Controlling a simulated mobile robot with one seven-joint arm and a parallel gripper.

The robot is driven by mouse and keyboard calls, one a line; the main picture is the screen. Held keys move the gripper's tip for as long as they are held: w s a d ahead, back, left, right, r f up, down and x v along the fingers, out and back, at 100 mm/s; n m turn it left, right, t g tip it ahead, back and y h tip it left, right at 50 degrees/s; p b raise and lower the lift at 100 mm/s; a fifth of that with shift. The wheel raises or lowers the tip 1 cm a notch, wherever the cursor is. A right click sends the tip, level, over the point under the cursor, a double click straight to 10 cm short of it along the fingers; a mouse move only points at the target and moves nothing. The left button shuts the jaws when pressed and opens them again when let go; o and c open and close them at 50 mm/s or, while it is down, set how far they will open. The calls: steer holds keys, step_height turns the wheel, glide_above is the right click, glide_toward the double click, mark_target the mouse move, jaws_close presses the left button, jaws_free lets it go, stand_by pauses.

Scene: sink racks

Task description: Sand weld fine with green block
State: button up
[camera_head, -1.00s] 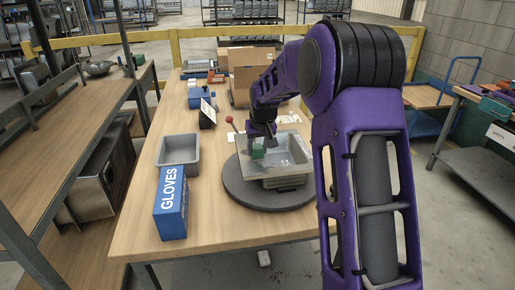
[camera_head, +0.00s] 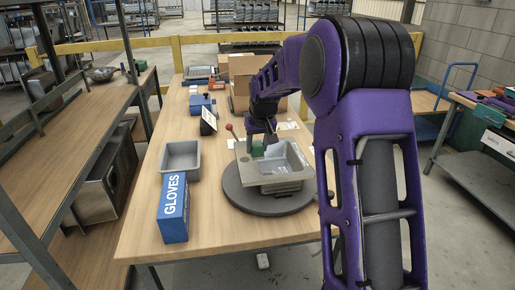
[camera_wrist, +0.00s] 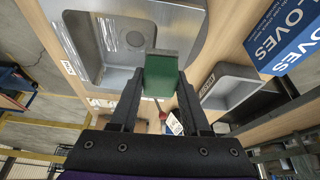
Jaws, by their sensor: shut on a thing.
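The green block (camera_wrist: 161,75) is between the two fingers of my gripper (camera_wrist: 160,88), which is shut on it. In the head view the green block (camera_head: 257,149) shows small at the left part of the sink. The steel sink (camera_head: 243,165) sits on a round dark turntable (camera_head: 240,198) on the wooden table. In the wrist view the sink (camera_wrist: 198,14) has its basin on the left, with a bright weld line along the basin's inner wall. The block is over the sink's flat rim beside the basin. I cannot tell whether it touches the metal.
A blue gloves box (camera_head: 172,208) and a grey bin (camera_head: 181,157) stand left of the turntable. Cardboard boxes (camera_head: 240,66) and blue items are at the table's far end. A red-knobbed lever (camera_head: 229,127) rises behind the sink.

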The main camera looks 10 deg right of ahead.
steer(key=shift+r+p, duration=0.4)
steer(key=shift+r, duration=0.55)
